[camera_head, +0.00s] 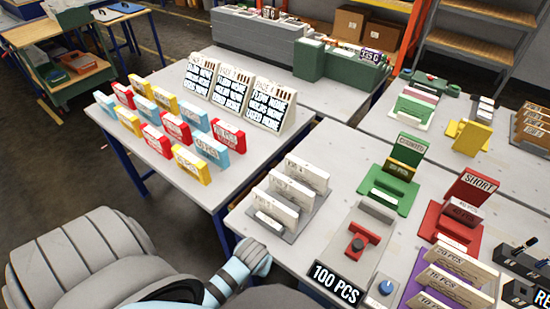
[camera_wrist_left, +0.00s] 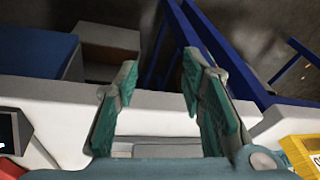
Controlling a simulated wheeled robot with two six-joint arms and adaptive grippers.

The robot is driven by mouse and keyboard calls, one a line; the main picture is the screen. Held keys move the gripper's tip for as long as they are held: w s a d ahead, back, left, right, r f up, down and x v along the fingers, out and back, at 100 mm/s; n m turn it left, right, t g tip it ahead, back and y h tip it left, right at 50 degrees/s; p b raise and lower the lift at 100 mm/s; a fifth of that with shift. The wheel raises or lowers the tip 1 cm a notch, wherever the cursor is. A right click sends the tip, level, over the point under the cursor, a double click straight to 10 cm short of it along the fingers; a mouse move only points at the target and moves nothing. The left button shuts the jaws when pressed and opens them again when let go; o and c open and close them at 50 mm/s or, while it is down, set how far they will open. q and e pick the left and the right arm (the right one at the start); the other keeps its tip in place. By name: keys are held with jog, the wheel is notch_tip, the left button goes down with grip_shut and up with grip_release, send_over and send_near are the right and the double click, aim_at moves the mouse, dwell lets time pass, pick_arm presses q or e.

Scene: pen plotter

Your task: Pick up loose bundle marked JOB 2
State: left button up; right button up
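White bundles stand in a grey rack (camera_head: 290,232) near the left edge of the near table: a back one (camera_head: 308,174), a middle one (camera_head: 292,190) and a front one (camera_head: 275,206). Their labels are too small to read surely, so I cannot tell which is JOB 2. My left arm comes in from the lower left of the head view, in front of this table; its fingertips cannot be made out there. In the left wrist view my left gripper (camera_wrist_left: 158,70) is open, its teal fingers apart with nothing held between them. My right gripper is not in view.
Red, yellow and blue cards (camera_head: 186,162) and tall white page boards (camera_head: 268,104) stand on the left table. Green (camera_head: 390,193) and red (camera_head: 450,222) holders and a 100 PCS sign (camera_head: 335,284) stand on the near table. A floor gap separates the tables.

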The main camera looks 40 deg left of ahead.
pick_arm(q)
jog(key=w+r+n+y+p, duration=0.15)
jog(key=w+r+n, duration=0.5)
jog(key=r, duration=0.65)
jog(key=n+g+y+b, duration=0.1)
jog(key=n+g, duration=0.1)
jog(key=n, duration=0.7)
send_near(277, 204)
jog(key=shift+w+a+f+m, duration=0.1)
jog(key=shift+a+f+m, duration=0.15)
jog(key=b+x, duration=0.1)
jog(key=x, duration=1.1)
jog(key=shift+d+f, duration=0.1)
jog(key=shift+f, duration=0.15)
grip_shut()
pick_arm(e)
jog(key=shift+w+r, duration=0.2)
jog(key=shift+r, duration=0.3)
